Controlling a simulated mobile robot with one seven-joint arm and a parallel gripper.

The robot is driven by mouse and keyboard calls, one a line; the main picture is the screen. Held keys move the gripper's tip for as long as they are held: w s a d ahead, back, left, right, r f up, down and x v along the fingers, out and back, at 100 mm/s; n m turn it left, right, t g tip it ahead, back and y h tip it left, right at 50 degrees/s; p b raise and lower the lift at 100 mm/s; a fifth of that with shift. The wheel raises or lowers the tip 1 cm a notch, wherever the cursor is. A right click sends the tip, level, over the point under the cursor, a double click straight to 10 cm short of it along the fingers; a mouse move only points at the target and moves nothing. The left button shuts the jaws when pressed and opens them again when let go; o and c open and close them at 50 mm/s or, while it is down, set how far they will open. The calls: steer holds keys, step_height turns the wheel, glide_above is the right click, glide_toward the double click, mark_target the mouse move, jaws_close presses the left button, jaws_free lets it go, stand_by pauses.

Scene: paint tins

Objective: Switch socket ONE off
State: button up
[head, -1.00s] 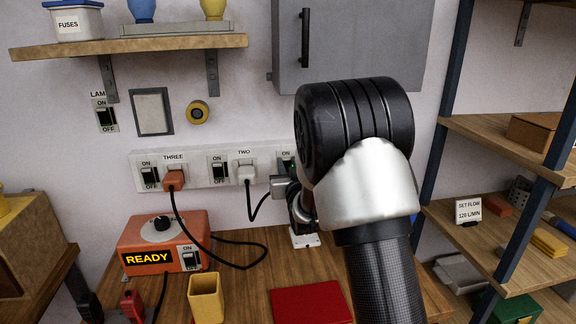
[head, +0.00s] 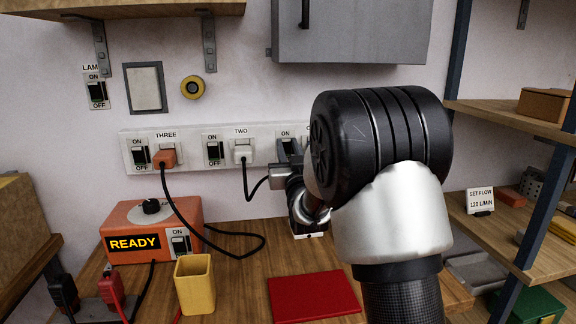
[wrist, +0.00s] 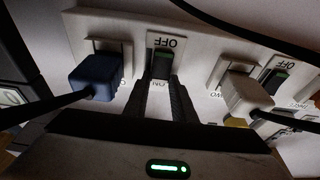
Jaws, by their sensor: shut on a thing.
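The white socket strip (head: 191,150) runs along the wall, with sockets THREE and TWO labelled. Socket ONE is at its right end, partly hidden behind my arm in the head view. Its black switch (wrist: 162,65) shows upside down in the wrist view, between a blue plug (wrist: 101,77) and the white plug (wrist: 246,93) of socket TWO. My gripper (wrist: 162,90) has its two dark fingers at this switch and is shut on it. In the head view my gripper (head: 284,175) is just below the ON label. I cannot tell which way the rocker is tilted.
An orange plug (head: 166,158) sits in socket THREE, its black cord hanging over the bench. Below are an orange READY box (head: 120,220), a yellow cup (head: 195,285) and a red mat (head: 312,296). A grey cabinet (head: 350,30) hangs above; shelves (head: 510,122) stand at right.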

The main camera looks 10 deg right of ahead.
steer(key=shift+b, duration=0.3)
steer(key=o, duration=1.1)
steer(key=shift+c, duration=0.2)
steer(key=v, duration=1.7)
steer(key=shift+f, duration=0.35)
steer(key=shift+s, duration=0.1)
